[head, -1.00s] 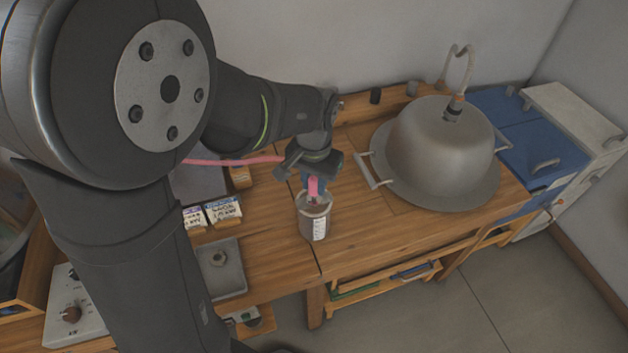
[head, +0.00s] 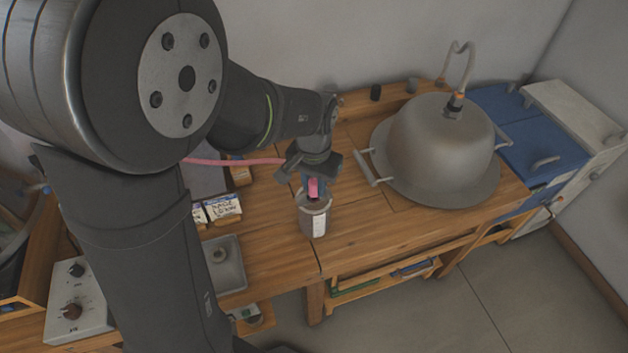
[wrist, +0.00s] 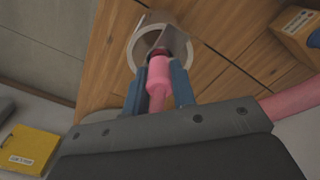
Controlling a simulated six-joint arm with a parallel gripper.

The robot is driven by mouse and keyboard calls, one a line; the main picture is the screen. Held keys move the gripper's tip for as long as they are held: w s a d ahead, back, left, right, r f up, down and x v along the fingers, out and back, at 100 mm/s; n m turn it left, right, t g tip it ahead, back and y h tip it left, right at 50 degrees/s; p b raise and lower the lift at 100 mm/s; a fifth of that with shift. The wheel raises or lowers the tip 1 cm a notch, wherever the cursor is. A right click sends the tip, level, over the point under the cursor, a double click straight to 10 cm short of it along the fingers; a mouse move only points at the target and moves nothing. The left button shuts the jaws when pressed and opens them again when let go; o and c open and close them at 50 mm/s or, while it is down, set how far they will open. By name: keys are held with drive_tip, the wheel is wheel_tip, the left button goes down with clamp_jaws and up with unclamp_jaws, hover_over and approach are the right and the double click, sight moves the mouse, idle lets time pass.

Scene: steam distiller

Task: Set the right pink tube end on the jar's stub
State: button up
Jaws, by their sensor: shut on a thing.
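The jar (head: 313,220) stands upright on the wooden bench, with a white label on its side. In the wrist view its pale round rim (wrist: 137,55) shows just beyond my fingertips. My gripper (head: 313,190) is directly above the jar's mouth, pointing down. It is shut on the pink tube end (wrist: 158,72), which sits between the blue fingers (wrist: 157,90). A dark red part shows at the tip of the tube end, inside the rim's outline. The stub is hidden, so I cannot tell whether the tube end touches it. The pink tube (head: 235,161) runs off left behind my arm.
A large metal dome (head: 437,140) on a wide base stands to the right, its handle (head: 372,170) close to my gripper. Small labelled boxes (head: 222,207) and a grey tray (head: 226,265) lie left. Bare bench lies in front of the jar.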

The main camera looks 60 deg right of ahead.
drive_tip(key=shift+f, duration=0.1)
drive_tip(key=shift+f, duration=0.3)
drive_tip(key=o, duration=1.1)
drive_tip(key=shift+c, duration=0.2)
drive_tip(key=shift+r, duration=3.5)
wheel_tip(320, 180, down, 7)
drive_tip(key=shift+f, duration=0.1)
